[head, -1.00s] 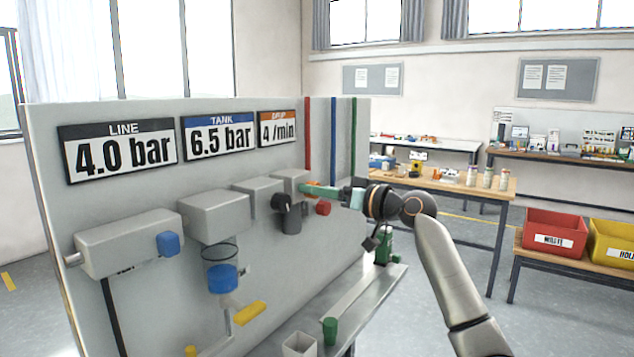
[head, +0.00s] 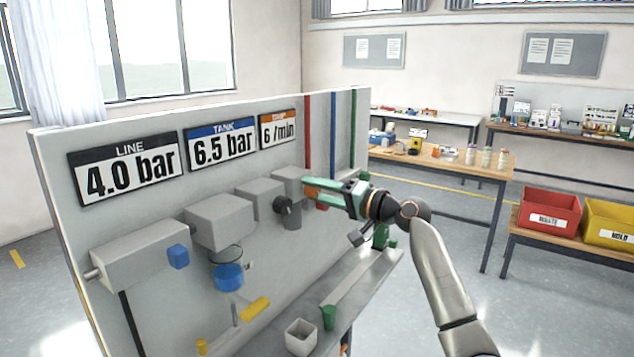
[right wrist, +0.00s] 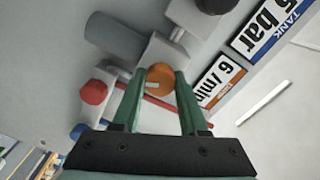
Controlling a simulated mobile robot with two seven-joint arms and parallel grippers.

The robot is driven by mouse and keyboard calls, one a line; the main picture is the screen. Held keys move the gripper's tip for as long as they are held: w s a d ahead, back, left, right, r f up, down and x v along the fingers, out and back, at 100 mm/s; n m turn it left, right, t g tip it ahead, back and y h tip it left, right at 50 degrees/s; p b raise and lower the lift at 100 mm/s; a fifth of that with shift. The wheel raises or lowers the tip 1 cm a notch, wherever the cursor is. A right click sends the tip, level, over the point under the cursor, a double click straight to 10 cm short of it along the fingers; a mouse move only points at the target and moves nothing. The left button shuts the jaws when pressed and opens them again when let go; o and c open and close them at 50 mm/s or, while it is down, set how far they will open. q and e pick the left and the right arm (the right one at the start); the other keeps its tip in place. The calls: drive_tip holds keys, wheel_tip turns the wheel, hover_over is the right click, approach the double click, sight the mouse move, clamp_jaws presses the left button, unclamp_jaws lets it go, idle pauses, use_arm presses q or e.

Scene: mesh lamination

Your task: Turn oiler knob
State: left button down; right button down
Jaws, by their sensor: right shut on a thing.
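The orange oiler knob (right wrist: 160,80) sits between the two green fingers of my right gripper (right wrist: 160,96) in the right wrist view, on the end of a grey block. The gripper is shut on it. In the head view my right gripper (head: 310,190) reaches in from the right to the far end of the panel and mostly hides the knob. The drip sign (head: 278,128) above reads 6 /min; it also shows in the right wrist view (right wrist: 217,80). My left gripper is not in view.
A red knob (right wrist: 94,92) sits close beside the gripper. A black knob (head: 283,206), a blue knob (head: 178,256) and a yellow lever (head: 255,309) stick out from the panel (head: 60,160). A white cup (head: 300,338) stands below.

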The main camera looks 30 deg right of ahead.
drive_tip(key=shift+m+p, duration=0.3)
drive_tip(key=shift+m, duration=0.2)
drive_tip(key=shift+c, duration=2.2)
unclamp_jaws()
drive_tip(key=shift+s+d+f, duration=0.1)
drive_tip(key=shift+s+d, duration=0.15)
drive_tip(key=shift+s, duration=0.2)
drive_tip(key=b+v, duration=0.4)
drive_tip(key=v, duration=0.7)
drive_tip(key=shift+s, duration=0.3)
